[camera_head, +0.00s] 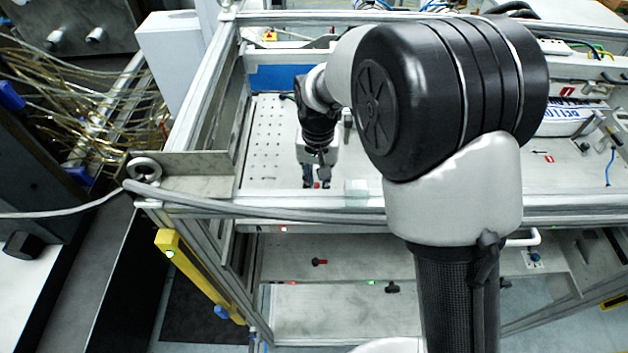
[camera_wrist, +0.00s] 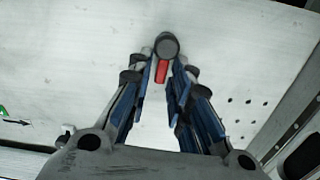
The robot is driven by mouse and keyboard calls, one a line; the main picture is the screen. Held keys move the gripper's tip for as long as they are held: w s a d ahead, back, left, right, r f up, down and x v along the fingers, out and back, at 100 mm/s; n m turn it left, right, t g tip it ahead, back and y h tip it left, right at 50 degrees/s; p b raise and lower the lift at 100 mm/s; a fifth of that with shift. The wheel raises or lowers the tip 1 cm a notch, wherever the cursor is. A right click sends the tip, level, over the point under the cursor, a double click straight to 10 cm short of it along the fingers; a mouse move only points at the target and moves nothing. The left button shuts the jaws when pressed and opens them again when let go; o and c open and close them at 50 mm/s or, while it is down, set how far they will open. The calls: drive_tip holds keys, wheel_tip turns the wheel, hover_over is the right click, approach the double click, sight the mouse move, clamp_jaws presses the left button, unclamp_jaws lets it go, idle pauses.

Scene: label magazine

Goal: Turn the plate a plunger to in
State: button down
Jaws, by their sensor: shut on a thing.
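A plunger with a dark round knob (camera_wrist: 167,45) and a red marked bar (camera_wrist: 162,72) stands on a pale plate (camera_wrist: 85,45) in the wrist view. My gripper (camera_wrist: 163,62) is shut on the plunger, its blue-lined fingers on either side of the knob and red bar. In the head view my gripper (camera_head: 317,183) points down at the near part of a pale plate with rows of holes (camera_head: 266,140). The plunger is mostly hidden there; only a little red shows between the fingers. A black arrow and part of a green mark (camera_wrist: 5,112) lie at the left in the wrist view.
A metal frame rail (camera_head: 300,212) with a grey cable runs along the plate's near edge. A clear block (camera_head: 356,192) stands right of my gripper. Lower plates carry a red-marked knob (camera_head: 318,262) and a black knob (camera_head: 392,288). My arm hides the middle right.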

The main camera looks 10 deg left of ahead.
drive_tip(key=m, duration=0.2)
drive_tip(key=d+m, duration=0.1)
drive_tip(key=m, duration=0.1)
drive_tip(key=shift+s+m, duration=0.1)
drive_tip(key=shift+m, duration=0.2)
drive_tip(key=m, duration=0.1)
drive_tip(key=d+m, duration=0.1)
drive_tip(key=m, duration=0.1)
drive_tip(key=m+b, duration=0.1)
drive_tip(key=m, duration=0.1)
drive_tip(key=shift+s+d, duration=0.15)
drive_tip(key=shift+s, duration=0.2)
drive_tip(key=m, duration=0.3)
drive_tip(key=shift+s+d+m, duration=0.25)
drive_tip(key=shift+s+m, duration=0.05)
drive_tip(key=shift+m, duration=0.1)
drive_tip(key=shift+s+d+m+b, duration=0.1)
drive_tip(key=shift+s+m+b, duration=0.1)
drive_tip(key=shift+m, duration=0.6)
drive_tip(key=shift+s+m+b, duration=0.1)
drive_tip(key=shift+s+m, duration=0.05)
drive_tip(key=shift+m, duration=0.65)
drive_tip(key=c, duration=1.7)
unclamp_jaws()
